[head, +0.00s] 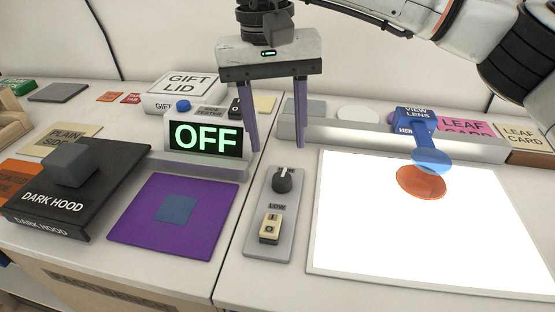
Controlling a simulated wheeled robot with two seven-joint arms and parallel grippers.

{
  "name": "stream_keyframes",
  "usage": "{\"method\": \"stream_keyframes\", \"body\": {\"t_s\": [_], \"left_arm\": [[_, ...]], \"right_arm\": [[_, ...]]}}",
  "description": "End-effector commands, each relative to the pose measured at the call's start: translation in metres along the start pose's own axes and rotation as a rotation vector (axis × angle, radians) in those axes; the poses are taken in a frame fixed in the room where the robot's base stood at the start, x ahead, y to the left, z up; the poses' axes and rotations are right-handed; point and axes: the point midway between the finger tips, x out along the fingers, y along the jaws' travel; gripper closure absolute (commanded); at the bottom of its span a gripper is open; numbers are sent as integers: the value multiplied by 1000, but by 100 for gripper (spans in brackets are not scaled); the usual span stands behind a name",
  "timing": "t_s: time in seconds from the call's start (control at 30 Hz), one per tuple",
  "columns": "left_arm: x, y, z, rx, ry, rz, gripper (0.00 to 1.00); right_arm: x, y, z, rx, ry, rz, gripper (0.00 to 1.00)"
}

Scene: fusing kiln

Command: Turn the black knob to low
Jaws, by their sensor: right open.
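The black knob (283,180) sits upright on the grey control panel (258,231), with a light pointer mark on its top. The mark's exact direction is hard to tell. A small LOW label (277,206) is on the panel just below the knob, and a cream I/0 rocker switch (270,228) is below that. My right gripper (277,147) points down with its two purple fingers apart, empty, above and behind the knob in the picture. It is not touching the knob. My left gripper is out of view.
A display reading OFF (205,136) stands close left of the fingers. A bright white light panel (360,235) with an orange disc (420,182) and a blue view lens (430,159) lies right. A dark hood box (40,200) and purple mat (150,235) lie left.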

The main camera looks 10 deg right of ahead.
Motion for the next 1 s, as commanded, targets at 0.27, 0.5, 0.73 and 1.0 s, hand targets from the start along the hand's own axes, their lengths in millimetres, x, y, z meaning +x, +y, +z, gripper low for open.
{"method": "stream_keyframes", "body": {"t_s": [0.27,0.5,0.73,1.0], "left_arm": [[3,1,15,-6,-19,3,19],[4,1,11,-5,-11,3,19],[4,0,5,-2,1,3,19],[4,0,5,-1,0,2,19]], "right_arm": [[54,0,0,0,-2,1,54],[78,0,0,2,-1,0,54],[80,0,0,1,0,-1,54],[80,0,0,1,0,-1,84]]}}
